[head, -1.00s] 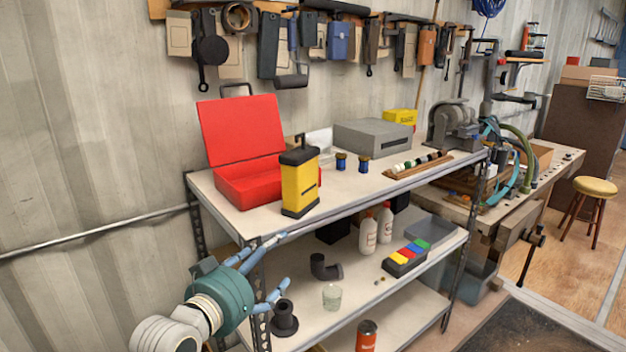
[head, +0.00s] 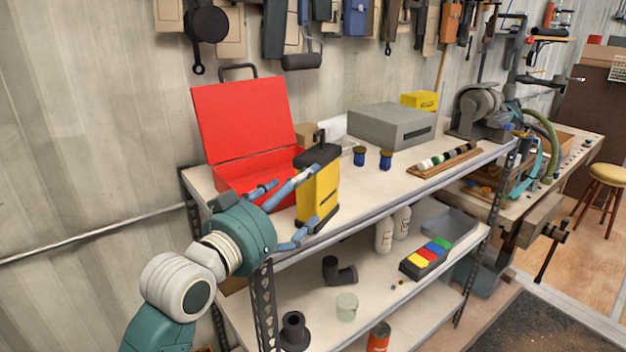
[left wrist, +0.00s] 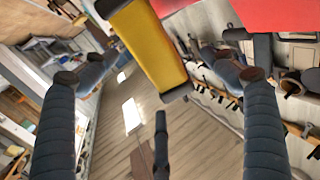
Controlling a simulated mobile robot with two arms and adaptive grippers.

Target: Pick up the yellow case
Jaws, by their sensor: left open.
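The yellow case (head: 315,192) with black top, black base and a handle stands upright near the front edge of the shelf unit's top, just right of the open red case. My left gripper (head: 312,203) is open in front of the yellow case, its blue fingers spread and reaching toward it from the left. In the left wrist view the yellow case (left wrist: 148,45) shows at the top, between the spread fingers. I cannot tell whether a finger touches it. My right gripper is not in view.
The open red case (head: 240,122) stands close beside the yellow case. Blue jars (head: 385,160), a grey box (head: 385,128) and a rack of rolls (head: 445,160) lie farther right. The shelf top's front right is clear. Lower shelves hold bottles and colored blocks (head: 427,258).

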